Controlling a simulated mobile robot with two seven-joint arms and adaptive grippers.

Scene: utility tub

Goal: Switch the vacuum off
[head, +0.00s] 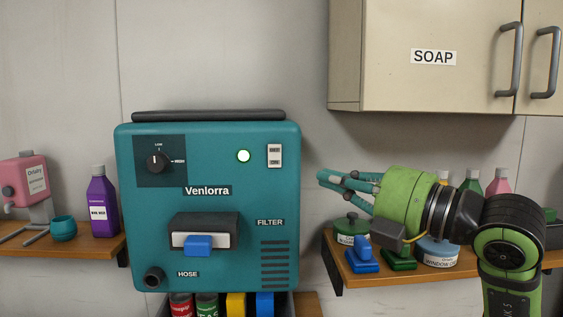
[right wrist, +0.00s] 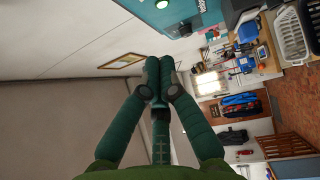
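The vacuum is a teal box (head: 216,255) marked Venlorra, standing centre left in the head view. A white rocker switch (head: 274,155) with small lettering sits at its upper right; which side is pressed is too small to tell. My right gripper (head: 322,177) is right of the vacuum, slightly lower than the switch, pointing left and apart from the box. In the right wrist view its fingertips (right wrist: 159,70) meet with nothing visible between them. My left gripper is not in view.
The vacuum also has a black knob (head: 157,162) and a blue filter latch (head: 198,246). A SOAP cabinet (head: 400,60) hangs above my right arm. A right shelf (head: 365,278) holds tins, bottles and brushes below the gripper. A left shelf (head: 95,247) holds a purple bottle.

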